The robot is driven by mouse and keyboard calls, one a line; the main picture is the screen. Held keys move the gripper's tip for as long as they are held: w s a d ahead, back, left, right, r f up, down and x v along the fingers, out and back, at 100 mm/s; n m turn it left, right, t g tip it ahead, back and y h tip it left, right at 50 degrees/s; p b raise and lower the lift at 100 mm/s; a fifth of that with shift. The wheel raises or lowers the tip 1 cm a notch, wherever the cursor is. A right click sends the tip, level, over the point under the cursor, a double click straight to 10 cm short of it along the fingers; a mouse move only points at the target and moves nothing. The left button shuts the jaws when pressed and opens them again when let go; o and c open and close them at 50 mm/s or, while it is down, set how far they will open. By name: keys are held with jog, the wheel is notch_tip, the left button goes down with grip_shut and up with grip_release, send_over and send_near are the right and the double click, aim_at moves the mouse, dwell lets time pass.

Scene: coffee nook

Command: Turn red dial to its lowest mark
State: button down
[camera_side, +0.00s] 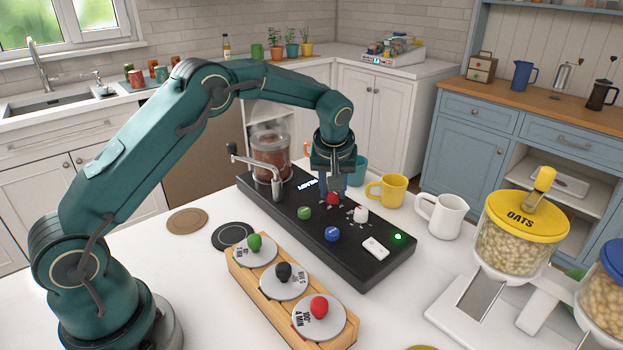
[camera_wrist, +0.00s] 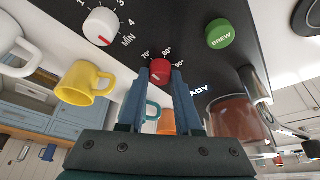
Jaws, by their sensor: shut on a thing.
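The red dial (camera_side: 332,198) sits on the black control panel (camera_side: 290,215), in front of my wrist. My gripper (camera_side: 331,188) reaches down onto it from above. In the wrist view the red dial (camera_wrist: 160,71) is between the two blue fingers of my gripper (camera_wrist: 159,78), which are shut on its sides. Marks reading 70°, 80° and 90° show around the dial's far side. A pale pointer line shows faintly on the dial; I cannot tell exactly which mark it points to.
A white dial (camera_side: 361,214), a green BREW button (camera_side: 304,213), a blue knob (camera_side: 332,234) and a white switch (camera_side: 375,247) share the panel. A glass jar with a crank (camera_side: 270,150) stands at its far left end. Yellow (camera_side: 388,190) and white (camera_side: 441,214) mugs stand beyond it.

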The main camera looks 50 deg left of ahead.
aim_at(333, 209)
jog(key=shift+n, duration=0.3)
jog(key=c, duration=0.6)
grip_release()
jog(key=shift+v, duration=2.6)
